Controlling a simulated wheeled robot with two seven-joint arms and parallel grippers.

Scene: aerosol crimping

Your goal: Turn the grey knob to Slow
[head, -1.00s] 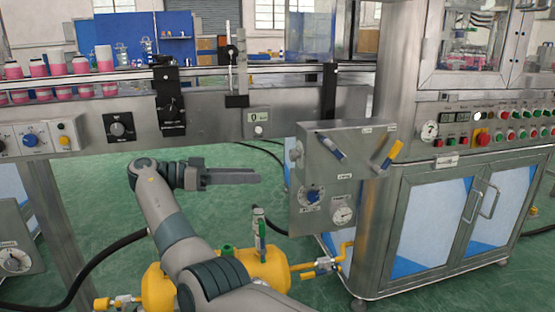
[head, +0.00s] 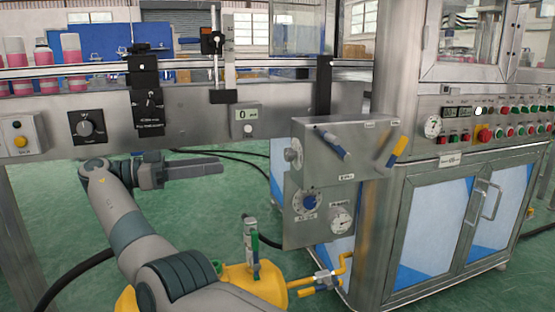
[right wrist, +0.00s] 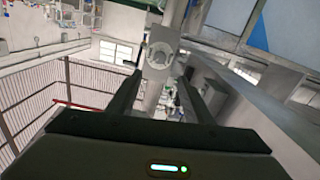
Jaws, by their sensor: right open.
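A grey round knob (head: 293,155) is on the left side of the steel control box. I cannot tell which of them is the task's grey knob. My right gripper (head: 222,167) is open and empty, pointing right below the conveyor, apart from both. In the right wrist view a round grey dial or knob (right wrist: 160,55) shows between and beyond the open fingertips (right wrist: 159,78). My left gripper is out of view.
The control box (head: 335,170) carries a blue knob (head: 310,202), a gauge (head: 341,219) and two levers. A yellow tank (head: 240,280) with a valve stands below my right arm. Pink bottles (head: 44,68) stand on the conveyor. Green floor is open under the conveyor.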

